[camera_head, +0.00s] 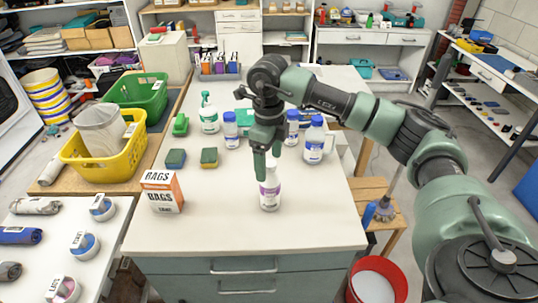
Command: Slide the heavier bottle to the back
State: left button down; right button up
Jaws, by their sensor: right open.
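A white bottle with a purple label (270,194) stands upright near the front of the white counter (225,225). My right gripper (267,168) is open and points down at this bottle's top. The fingers hide the bottle's top; whether they touch it I cannot tell. Farther back stand white bottles with blue caps: one left of my gripper (231,131), one partly behind it (292,130), and a larger jug (314,144) at the right. A green and white spray bottle (209,115) stands at the back left. Which bottle is heavier cannot be seen. My left gripper is not in view.
A box marked BAGS (162,192) stands front left. Two sponges (176,159) (209,158) lie behind it. Yellow (92,168) and green (148,104) baskets are at the left. A red bucket (392,272) is on the floor. The counter's front right is clear.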

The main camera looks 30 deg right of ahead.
aim_at(269, 176)
notch_tip(269, 176, down, 6)
jog(key=shift+d+r+p, duration=0.1)
jog(key=shift+p, duration=0.55)
jog(key=shift+f, duration=0.4)
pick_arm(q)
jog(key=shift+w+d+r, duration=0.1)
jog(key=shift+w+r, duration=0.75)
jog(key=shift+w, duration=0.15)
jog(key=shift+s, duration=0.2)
pick_arm(e)
jog(key=shift+c, duration=0.4)
grip_shut()
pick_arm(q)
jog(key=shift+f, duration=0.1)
pick_arm(e)
jog(key=shift+w+d, duration=0.1)
jog(key=shift+w, duration=0.05)
